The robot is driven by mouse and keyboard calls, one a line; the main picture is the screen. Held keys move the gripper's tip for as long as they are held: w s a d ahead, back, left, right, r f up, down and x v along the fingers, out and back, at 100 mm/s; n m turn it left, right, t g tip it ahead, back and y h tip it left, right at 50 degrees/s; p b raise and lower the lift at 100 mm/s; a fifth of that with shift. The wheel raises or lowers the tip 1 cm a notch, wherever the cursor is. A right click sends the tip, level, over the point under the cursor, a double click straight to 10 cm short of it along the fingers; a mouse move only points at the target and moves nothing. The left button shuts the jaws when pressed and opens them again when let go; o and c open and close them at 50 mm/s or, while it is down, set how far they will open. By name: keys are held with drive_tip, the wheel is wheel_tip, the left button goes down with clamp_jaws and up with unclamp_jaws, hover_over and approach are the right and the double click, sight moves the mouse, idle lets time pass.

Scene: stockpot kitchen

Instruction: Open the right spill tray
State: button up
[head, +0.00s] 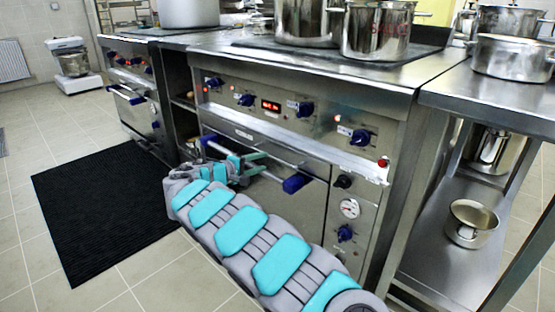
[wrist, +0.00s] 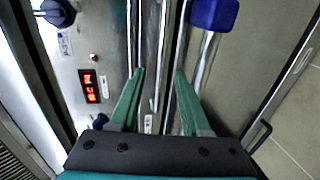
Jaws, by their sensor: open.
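The right stove's spill tray (head: 285,151) appears as a narrow steel front below the knob panel and above the oven door. It looks closed, flush with the stove. My gripper (head: 266,164) is in front of it, near the oven handle, with its fingers apart. In the wrist view my gripper (wrist: 160,72) is open, with steel edges of the stove front running between and beyond the fingertips. I see nothing gripped. Whether a finger touches the tray front cannot be told.
The oven door's bar handle (head: 294,184) with blue ends is close to my fingers; its blue end (wrist: 213,14) shows in the wrist view. Knobs (head: 305,109) and a red display (head: 270,106) are above. A steel table (head: 490,100) stands right. Floor around the black mat (head: 105,205) is clear.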

sight(275, 158)
drive_tip(key=shift+x, duration=3.8)
drive_tip(key=shift+w+a, duration=0.1)
clamp_jaws()
